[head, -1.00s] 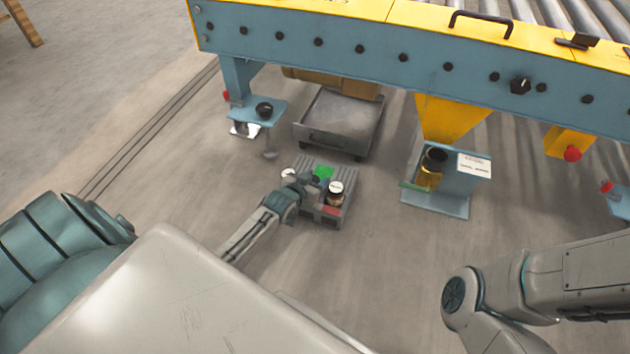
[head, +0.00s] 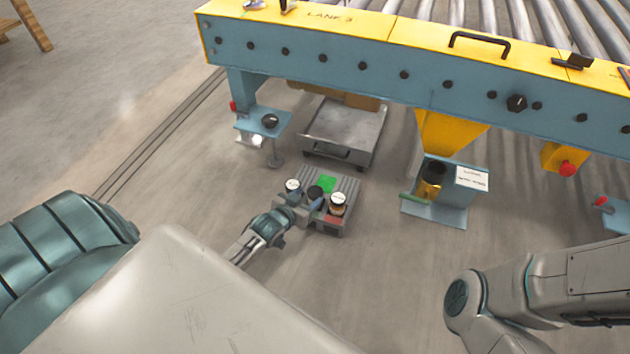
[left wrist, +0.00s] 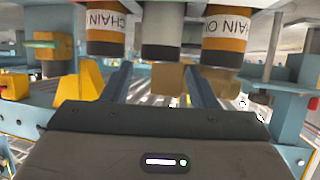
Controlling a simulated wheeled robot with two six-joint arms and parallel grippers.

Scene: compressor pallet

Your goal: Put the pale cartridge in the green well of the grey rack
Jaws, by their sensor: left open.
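The grey rack (head: 346,222) stands on the floor, with its green well (head: 327,184) bare at the back and a red patch at the front. A dark-topped cartridge (head: 315,192) stands between two white-topped ones in the head view. In the left wrist view the pale cartridge (left wrist: 162,32) is a plain grey cylinder with a dark end, between two orange-banded ones. My left gripper (head: 304,205) is open at the rack's near-left side. Its fingers (left wrist: 160,82) point toward the pale cartridge, one on each side in the picture; contact cannot be told. My right gripper is out of view.
White-topped cartridges (head: 337,199) and (head: 292,185) flank the middle one closely. A grey tray (head: 340,128) lies behind the rack. The conveyor frame (head: 370,66) spans above. Floor in front is clear.

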